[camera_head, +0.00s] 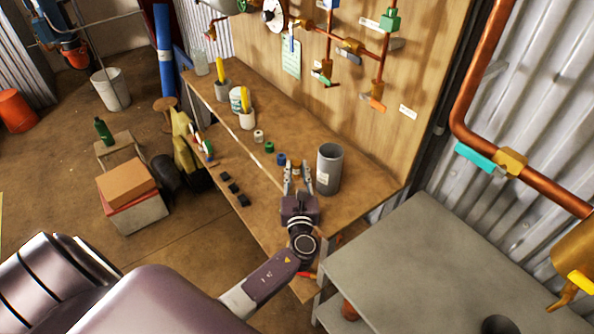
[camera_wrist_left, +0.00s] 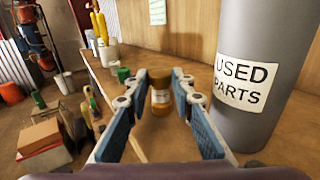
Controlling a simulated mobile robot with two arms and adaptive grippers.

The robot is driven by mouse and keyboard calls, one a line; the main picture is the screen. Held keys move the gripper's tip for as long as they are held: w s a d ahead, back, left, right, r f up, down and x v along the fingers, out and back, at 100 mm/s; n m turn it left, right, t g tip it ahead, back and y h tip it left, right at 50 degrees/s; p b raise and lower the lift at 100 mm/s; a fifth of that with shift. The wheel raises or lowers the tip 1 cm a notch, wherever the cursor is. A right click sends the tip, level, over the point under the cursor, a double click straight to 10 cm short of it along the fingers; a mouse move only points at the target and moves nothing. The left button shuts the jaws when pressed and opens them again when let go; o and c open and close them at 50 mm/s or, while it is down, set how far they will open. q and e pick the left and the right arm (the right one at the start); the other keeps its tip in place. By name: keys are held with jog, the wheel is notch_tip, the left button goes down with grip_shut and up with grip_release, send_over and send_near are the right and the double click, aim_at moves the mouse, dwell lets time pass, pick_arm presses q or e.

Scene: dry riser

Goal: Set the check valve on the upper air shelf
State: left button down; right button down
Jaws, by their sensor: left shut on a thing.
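My left gripper (camera_head: 298,178) is over the near end of the wooden bench, beside a grey cylinder. In the left wrist view its blue-padded fingers (camera_wrist_left: 160,98) are shut on a small brass-coloured cylinder (camera_wrist_left: 160,88) with a white label. It looks like the check valve, but I cannot read the label. It appears upright; whether it touches the bench is unclear. In the head view the fingers mostly hide it. I cannot pick out the upper air shelf. My right gripper is not in view.
The grey "USED PARTS" cylinder (camera_wrist_left: 247,85) stands close right of the gripper. Small blue (camera_head: 281,159), green (camera_head: 269,147) and cream (camera_head: 258,136) parts line the bench (camera_head: 306,129). Copper pipes with valves (camera_head: 380,60) cover the board behind. A grey table (camera_head: 430,255) at right has clear space.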

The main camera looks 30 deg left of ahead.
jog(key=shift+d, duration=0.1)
pick_arm(q)
jog(key=shift+f, duration=0.15)
jog(key=c, duration=1.9)
grip_release()
jog(key=shift+c, duration=0.2)
jog(key=shift+o, duration=1.4)
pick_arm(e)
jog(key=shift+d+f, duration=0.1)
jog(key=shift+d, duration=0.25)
pick_arm(q)
jog(key=shift+r, duration=0.25)
jog(key=shift+s+d+f, duration=0.1)
jog(key=shift+s+d, duration=0.05)
jog(key=shift+s, duration=0.1)
jog(key=b+v, duration=0.2)
jog(key=v, duration=0.9)
jog(key=shift+s+d, duration=0.2)
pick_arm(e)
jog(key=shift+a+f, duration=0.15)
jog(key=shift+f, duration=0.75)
